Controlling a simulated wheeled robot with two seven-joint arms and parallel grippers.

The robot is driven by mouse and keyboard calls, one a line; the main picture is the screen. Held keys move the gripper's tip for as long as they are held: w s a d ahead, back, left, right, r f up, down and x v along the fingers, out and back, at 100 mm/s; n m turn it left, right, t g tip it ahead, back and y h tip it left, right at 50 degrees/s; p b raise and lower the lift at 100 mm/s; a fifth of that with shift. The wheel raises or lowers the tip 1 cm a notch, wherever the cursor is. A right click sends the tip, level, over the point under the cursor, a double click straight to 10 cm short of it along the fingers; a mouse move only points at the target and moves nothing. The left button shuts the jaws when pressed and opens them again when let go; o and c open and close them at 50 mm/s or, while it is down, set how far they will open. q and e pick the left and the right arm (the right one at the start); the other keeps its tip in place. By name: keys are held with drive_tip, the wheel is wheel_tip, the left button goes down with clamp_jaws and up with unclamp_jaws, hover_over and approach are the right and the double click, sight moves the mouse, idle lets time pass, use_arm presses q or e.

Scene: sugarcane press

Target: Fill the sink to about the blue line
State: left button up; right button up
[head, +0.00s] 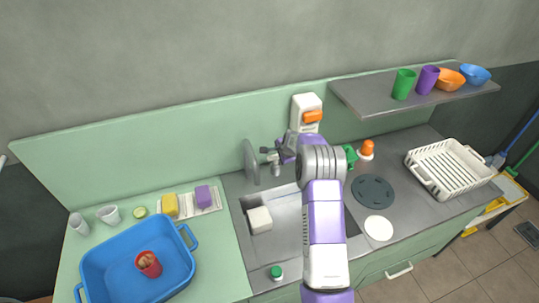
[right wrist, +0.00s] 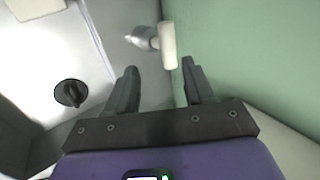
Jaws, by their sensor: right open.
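The steel sink (head: 286,235) is set in the counter, partly hidden behind my right arm. A faint blue line (head: 285,196) shows on its back wall. No running water is visible. A white block (head: 259,219) lies at the sink's left side. A metal fitting with a pale end, likely the tap (right wrist: 158,42), shows ahead of my right gripper in the right wrist view. My right gripper (head: 281,153) is above the sink's back edge, close to the tap. In the right wrist view its fingers (right wrist: 157,85) are apart with nothing between them. My left gripper is out of view.
A grey round disc (head: 251,161) stands upright behind the sink. A blue tub (head: 107,265) holding a red cup is at left. A white dish rack (head: 447,168) is at right. A shelf (head: 377,103) with cups and bowls hangs above. A dark round thing (right wrist: 70,93) lies in the sink.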

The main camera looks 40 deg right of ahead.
sight(276, 156)
drive_tip(key=w+f, duration=0.1)
drive_tip(key=w+d+f, duration=0.1)
drive_tip(key=shift+w+d+f, duration=0.15)
drive_tip(key=shift+w+d, duration=0.05)
drive_tip(key=shift+w, duration=0.1)
drive_tip(key=x, duration=0.4)
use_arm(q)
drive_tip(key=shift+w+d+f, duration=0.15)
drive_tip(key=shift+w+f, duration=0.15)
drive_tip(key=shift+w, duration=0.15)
use_arm(e)
drive_tip(key=shift+w+d+f, duration=0.1)
drive_tip(key=shift+w+f, duration=0.05)
drive_tip(key=shift+f, duration=0.15)
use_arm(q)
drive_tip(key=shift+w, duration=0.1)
use_arm(e)
drive_tip(key=shift+w+f, duration=0.1)
